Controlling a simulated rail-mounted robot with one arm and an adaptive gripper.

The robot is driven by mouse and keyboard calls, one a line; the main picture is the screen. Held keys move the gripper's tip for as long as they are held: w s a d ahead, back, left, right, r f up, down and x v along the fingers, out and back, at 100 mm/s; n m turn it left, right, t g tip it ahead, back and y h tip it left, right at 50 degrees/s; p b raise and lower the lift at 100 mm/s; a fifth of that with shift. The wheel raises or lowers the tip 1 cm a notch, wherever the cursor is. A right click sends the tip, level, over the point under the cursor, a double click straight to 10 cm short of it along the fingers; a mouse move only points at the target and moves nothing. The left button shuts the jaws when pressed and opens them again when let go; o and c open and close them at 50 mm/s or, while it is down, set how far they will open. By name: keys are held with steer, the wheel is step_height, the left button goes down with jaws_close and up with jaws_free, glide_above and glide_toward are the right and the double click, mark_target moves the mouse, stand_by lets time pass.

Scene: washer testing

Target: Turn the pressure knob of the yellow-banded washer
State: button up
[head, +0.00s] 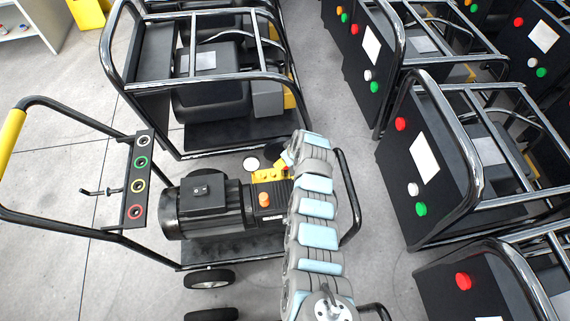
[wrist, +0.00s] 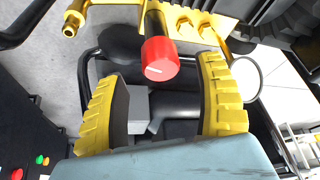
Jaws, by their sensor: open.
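The washer with a yellow band on its handle (head: 11,128) stands at the left in the head view, with a black motor (head: 205,200) and a yellow pump block (head: 268,176). In the wrist view the red pressure knob (wrist: 160,60), with a white mark on its face, sits on a black stem below brass-yellow fittings (wrist: 205,18). My gripper (wrist: 158,72) is open, its yellow ribbed fingers on either side of the knob with a gap to each. In the head view my arm hides most of the gripper and the knob cannot be made out clearly.
Another black-framed washer (head: 215,140) stands just behind. Several washers with button panels (head: 415,170) line the right side. The washer's control strip (head: 138,180) is left of the motor. Grey floor (head: 60,185) shows clear at the left.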

steer(key=shift+b+x, duration=1.6)
steer(key=shift+x, duration=0.6)
steer(key=c, duration=1.2)
